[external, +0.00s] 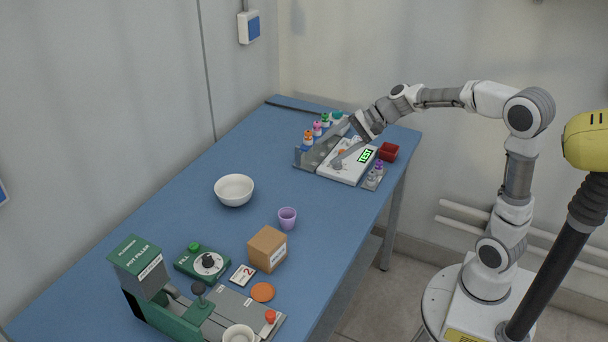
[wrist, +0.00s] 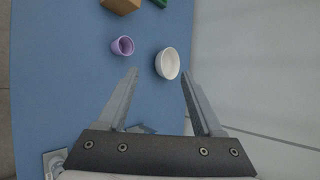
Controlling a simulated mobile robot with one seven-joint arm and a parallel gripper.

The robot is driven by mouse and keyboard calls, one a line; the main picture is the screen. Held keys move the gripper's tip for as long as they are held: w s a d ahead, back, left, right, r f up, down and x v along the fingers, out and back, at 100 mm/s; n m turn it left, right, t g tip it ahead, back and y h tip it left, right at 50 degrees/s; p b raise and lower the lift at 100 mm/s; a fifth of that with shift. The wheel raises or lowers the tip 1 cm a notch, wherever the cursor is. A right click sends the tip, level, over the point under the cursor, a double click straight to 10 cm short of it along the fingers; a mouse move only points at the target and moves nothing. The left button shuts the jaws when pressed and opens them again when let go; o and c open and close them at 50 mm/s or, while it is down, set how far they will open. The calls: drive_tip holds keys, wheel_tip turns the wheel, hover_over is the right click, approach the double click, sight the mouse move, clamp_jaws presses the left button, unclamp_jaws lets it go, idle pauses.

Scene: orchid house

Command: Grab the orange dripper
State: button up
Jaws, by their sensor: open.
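In the external view, an orange-capped dripper bottle (external: 308,137) stands at the near end of a row of small bottles on the grey rack at the back of the blue table. The dripper is not visible in the wrist view.
Pink (external: 317,129) and green (external: 326,119) bottles stand close behind the dripper. A red box (external: 388,151) and purple-capped bottle (external: 379,166) are at the right. A white bowl (external: 234,190), purple cup (external: 287,218) and cardboard box (external: 267,249) stand nearer. The table's middle is mostly clear.

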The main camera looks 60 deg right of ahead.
drive_tip(key=w+d+f+m+t+p, duration=0.2)
drive_tip(key=w+d+m, duration=0.2)
drive_tip(key=d+m, duration=0.45)
drive_tip(key=m+t+h+p, duration=0.2)
drive_tip(key=m+h, duration=0.2)
drive_tip(key=m, duration=0.6)
approach(308, 135)
drive_tip(key=d+b+x, duration=0.1)
drive_tip(key=d+x, duration=0.1)
drive_tip(key=x, duration=1.1)
drive_tip(key=shift+w+a+b, duration=0.35)
drive_tip(key=shift+w+a, duration=0.05)
drive_tip(key=shift+r, duration=0.15)
clamp_jaws()
